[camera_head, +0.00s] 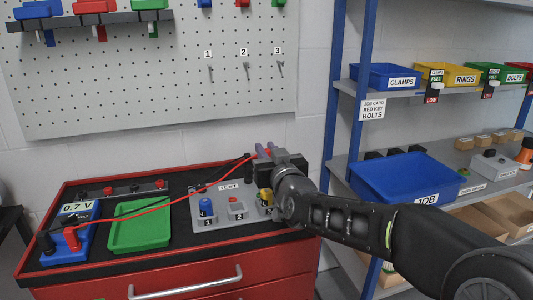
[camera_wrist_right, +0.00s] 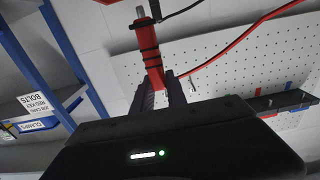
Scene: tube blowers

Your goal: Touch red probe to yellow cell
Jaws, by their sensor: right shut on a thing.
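My right gripper (camera_head: 266,153) is above the back right of the workbench, shut on the red probe. In the right wrist view the red probe (camera_wrist_right: 148,42) stands out between the two fingers (camera_wrist_right: 161,95), its grey end away from them. The yellow cell (camera_head: 265,196) sits at the right end of the grey TEST board (camera_head: 222,216), partly hidden by my right arm. The gripper is above and behind the yellow cell; I see no contact. A blue meter (camera_head: 68,248) reads 0.7 V, and a red lead runs from it to the probe. My left gripper is not in view.
A blue cell (camera_head: 206,206) stands in position 1, and position 2 (camera_head: 236,204) shows a small red part. A green tray (camera_head: 140,226) lies between meter and board. A black lead crosses above the board. Shelves with a blue bin (camera_head: 405,178) stand at right.

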